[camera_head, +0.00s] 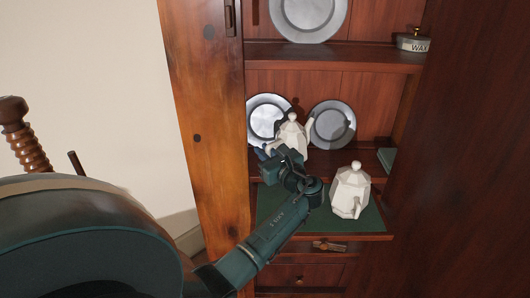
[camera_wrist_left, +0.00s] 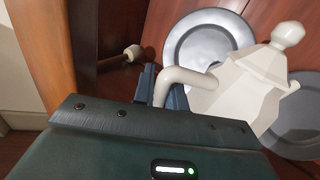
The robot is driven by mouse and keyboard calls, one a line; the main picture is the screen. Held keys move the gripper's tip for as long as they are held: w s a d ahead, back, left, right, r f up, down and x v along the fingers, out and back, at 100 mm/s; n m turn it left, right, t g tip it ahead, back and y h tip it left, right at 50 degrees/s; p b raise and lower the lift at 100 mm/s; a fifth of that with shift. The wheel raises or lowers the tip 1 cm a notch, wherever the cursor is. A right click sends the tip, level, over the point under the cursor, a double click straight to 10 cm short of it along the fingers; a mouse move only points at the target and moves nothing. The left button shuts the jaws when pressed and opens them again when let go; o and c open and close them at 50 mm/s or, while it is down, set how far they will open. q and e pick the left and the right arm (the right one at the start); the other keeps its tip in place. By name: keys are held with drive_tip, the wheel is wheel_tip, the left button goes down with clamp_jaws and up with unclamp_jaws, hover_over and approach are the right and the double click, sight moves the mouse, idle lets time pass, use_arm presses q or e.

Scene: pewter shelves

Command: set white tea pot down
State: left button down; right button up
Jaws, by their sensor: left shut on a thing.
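A white faceted tea pot (camera_head: 292,135) with a knobbed lid is at the middle shelf, in front of two metal plates. In the left wrist view the tea pot (camera_wrist_left: 245,90) has its curved handle between my fingers. My left gripper (camera_head: 276,152) is shut on this handle; it also shows in the left wrist view (camera_wrist_left: 162,88). The tea pot's base is partly hidden by my gripper, so I cannot tell whether it touches the shelf. A second white tea pot (camera_head: 350,192) stands upright on the green-topped pull-out board (camera_head: 372,220), below and to the right. My right gripper is not in view.
Metal plates lean at the back, at left (camera_head: 266,116) and right (camera_head: 333,124). A bigger plate (camera_head: 308,14) and a wax tin (camera_head: 412,43) are on the shelf above. A green item (camera_head: 387,158) lies at the shelf's right end. The cabinet's wooden side (camera_head: 205,110) borders the left.

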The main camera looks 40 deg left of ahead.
use_arm(q)
drive_tip(key=c, duration=1.4)
unclamp_jaws()
drive_tip(key=shift+c, duration=0.2)
